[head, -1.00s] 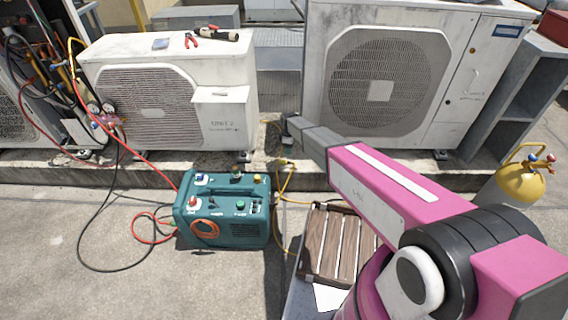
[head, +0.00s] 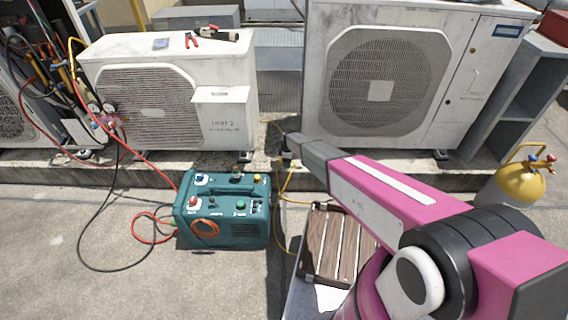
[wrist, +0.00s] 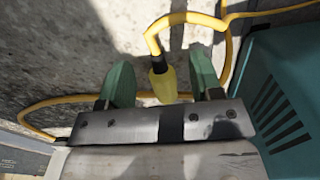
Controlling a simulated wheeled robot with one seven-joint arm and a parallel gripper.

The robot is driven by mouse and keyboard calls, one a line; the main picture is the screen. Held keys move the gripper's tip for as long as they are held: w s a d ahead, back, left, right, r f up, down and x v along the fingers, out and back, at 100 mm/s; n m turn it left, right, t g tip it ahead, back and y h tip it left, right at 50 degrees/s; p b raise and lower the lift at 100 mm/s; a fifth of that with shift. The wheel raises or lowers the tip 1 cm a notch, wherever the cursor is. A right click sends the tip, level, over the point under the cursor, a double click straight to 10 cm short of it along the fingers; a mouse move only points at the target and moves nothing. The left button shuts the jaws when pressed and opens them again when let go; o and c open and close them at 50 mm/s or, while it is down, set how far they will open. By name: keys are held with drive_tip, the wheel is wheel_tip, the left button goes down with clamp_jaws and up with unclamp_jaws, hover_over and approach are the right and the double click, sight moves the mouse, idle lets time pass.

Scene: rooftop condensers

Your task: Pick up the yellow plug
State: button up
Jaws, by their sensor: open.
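The yellow plug (wrist: 163,82) shows in the wrist view with a dark collar where its yellow cable (wrist: 228,50) joins it. My gripper (wrist: 160,60) is open, with one green finger on each side of the plug. Gaps show between the plug and both fingers, so it is not gripped. The plug's lower end is hidden behind the metal bar of my gripper. In the head view my arm's end is low, beside the concrete ledge and right of the teal machine, and it hides most of the plug.
The teal machine (head: 222,212) stands close by; its vented side (wrist: 285,85) is right of my fingers in the wrist view. A wooden slatted crate (head: 330,262) lies in front. Two white condensers (head: 215,75) (head: 470,90) stand behind. A yellow cylinder (head: 520,186) is at right.

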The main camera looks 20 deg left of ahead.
drive_tip(key=shift+f, duration=0.2)
drive_tip(key=shift+c, duration=0.2)
drive_tip(key=c, duration=1)
drive_tip(key=shift+r, duration=0.15)
drive_tip(key=shift+r, duration=0.55)
drive_tip(key=r, duration=0.1)
drive_tip(key=a+r, duration=0.1)
drive_tip(key=r, duration=0.1)
drive_tip(key=shift+w+a+r, duration=0.1)
drive_tip(key=shift+r, duration=0.1)
drive_tip(key=a+r, duration=0.2)
drive_tip(key=a, duration=0.1)
drive_tip(key=w+a+r, duration=0.1)
drive_tip(key=a+r, duration=0.1)
drive_tip(key=a, duration=0.2)
drive_tip(key=a+r, duration=0.2)
drive_tip(key=a, duration=0.1)
drive_tip(key=shift+w+a+r, duration=0.15)
drive_tip(key=shift+w+a, duration=0.05)
